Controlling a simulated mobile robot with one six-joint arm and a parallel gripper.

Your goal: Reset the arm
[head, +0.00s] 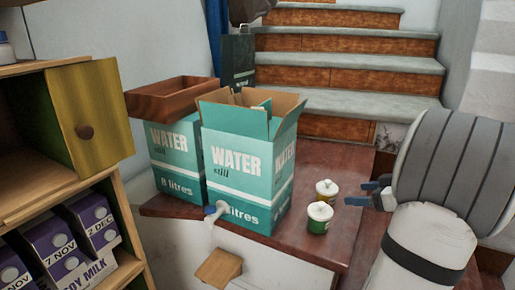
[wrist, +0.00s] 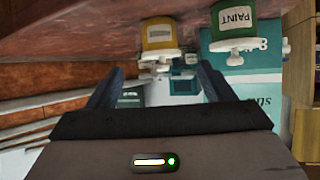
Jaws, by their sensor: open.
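My arm comes in from the right in the head view. My gripper (head: 358,193) has blue fingers and hangs just right of two small paint tins, pointing left. In the wrist view my gripper (wrist: 159,72) is open, with nothing between its fingers. The yellow paint tin (head: 327,190) and the green paint tin (head: 319,218) stand on the reddish-brown wooden surface (head: 335,245). In the upside-down wrist view, the yellow tin (wrist: 159,36) and green tin (wrist: 232,33) appear beyond the fingers. I see no contact with either.
Two teal water boxes (head: 240,170) stand left of the tins; the front one is open-topped. A brown wooden tray (head: 170,97) rests on the rear one. Stairs (head: 345,75) rise behind. A shelf with purple soy milk cartons (head: 62,240) and an open yellow-green door (head: 90,115) is at left.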

